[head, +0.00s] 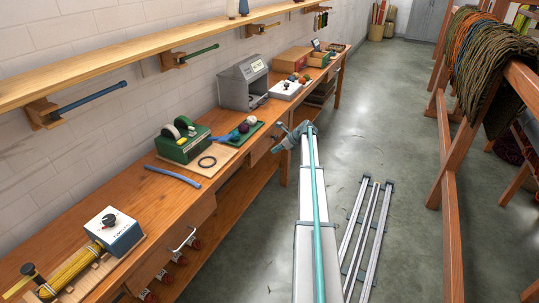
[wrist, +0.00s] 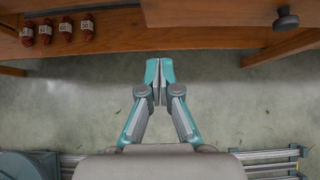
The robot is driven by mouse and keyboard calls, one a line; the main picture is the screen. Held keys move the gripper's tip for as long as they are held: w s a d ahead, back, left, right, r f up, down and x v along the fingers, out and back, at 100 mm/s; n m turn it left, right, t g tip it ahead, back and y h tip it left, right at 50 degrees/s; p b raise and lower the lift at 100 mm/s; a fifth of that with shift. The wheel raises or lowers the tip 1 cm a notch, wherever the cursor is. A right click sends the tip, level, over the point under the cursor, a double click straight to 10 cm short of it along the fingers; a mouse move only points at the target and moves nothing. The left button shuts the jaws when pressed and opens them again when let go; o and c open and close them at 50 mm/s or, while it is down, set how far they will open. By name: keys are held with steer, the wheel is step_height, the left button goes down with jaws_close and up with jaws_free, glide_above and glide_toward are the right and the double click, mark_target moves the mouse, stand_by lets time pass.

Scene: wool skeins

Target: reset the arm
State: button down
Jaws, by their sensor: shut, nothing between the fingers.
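My gripper (wrist: 160,80) shows in the wrist view with its two teal-and-grey fingers together and nothing between them. It is over the grey concrete floor, in front of the wooden workbench.
The wooden workbench (head: 228,185) runs along the left wall. On it are a green machine (head: 184,140), a grey box-like device (head: 243,84) and a tray of wool balls (head: 243,131). A wooden rack with skeins (head: 490,60) stands right. Red spools (wrist: 66,30) lie under the bench.

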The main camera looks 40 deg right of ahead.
steer(key=s+a+f+n+g, duration=0.3)
steer(key=s+a+f+n, duration=0.4)
steer(key=s+a+f, duration=0.4)
steer(key=s+a+f+n+g+h, duration=0.1)
steer(key=s+a+f+n+g, duration=0.1)
steer(key=s+a+f+n, duration=0.65)
steer(key=s+a+f+n+g, duration=0.3)
steer(key=s+a+f+n, duration=0.3)
steer(key=s+a, duration=0.75)
steer(key=s+a+f+n+g+h, duration=0.1)
steer(key=s+a+n+g, duration=0.1)
steer(key=s+a, duration=0.5)
steer(key=s+a+f+n+g+h, duration=0.1)
steer(key=s+a+n, duration=0.3)
steer(key=s+a, duration=0.4)
steer(key=s+a+f+n+g+h, duration=0.1)
steer(key=s+a+f+n+g, duration=0.2)
steer(key=s+a, duration=0.5)
steer(key=s, duration=0.8)
steer(key=shift+s+a+g, duration=0.2)
steer(key=shift+s+g, duration=0.05)
steer(key=shift+g, duration=0.15)
steer(key=c, duration=1.9)
jaws_free()
steer(key=shift+n, duration=0.25)
